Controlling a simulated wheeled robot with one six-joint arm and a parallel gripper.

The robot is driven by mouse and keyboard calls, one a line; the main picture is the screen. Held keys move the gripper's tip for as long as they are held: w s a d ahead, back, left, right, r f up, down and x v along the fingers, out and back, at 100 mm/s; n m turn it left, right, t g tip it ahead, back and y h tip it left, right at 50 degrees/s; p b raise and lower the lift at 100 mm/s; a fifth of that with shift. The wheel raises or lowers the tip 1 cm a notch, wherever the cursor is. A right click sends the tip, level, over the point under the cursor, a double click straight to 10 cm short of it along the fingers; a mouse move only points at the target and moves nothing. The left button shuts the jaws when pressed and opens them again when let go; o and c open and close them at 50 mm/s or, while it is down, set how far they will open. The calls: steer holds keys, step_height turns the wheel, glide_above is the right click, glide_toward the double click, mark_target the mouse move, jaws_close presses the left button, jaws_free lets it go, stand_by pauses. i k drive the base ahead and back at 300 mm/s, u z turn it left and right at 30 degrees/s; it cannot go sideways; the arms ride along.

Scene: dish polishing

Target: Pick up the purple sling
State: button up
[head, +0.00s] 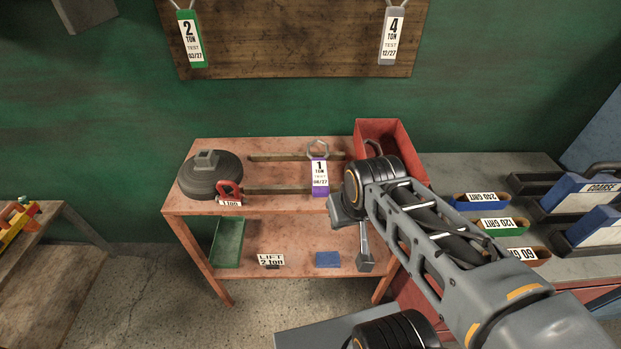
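The purple sling (320,178) is at the right of the upper shelf of the reddish metal rack. A white tag on it reads 1 TON TEST 08/27. My gripper (365,262) is just right of the sling and lower in the picture, in front of the rack, and points down. It looks apart from the sling. My wrist hides part of the rack's right side. The fingers overlap in this view, so their opening does not show.
The rack (270,150) also bears a dark round weight (210,175), a red shackle (229,190) and a red bin (388,132). A green tray (228,242) and blue block (327,259) lie below. A wooden board (290,50) with green and grey slings hangs above.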

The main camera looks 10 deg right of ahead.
mark_target(320, 189)
steer(key=u, duration=0.8)
steer(key=i, duration=0.6)
steer(key=z, duration=0.85)
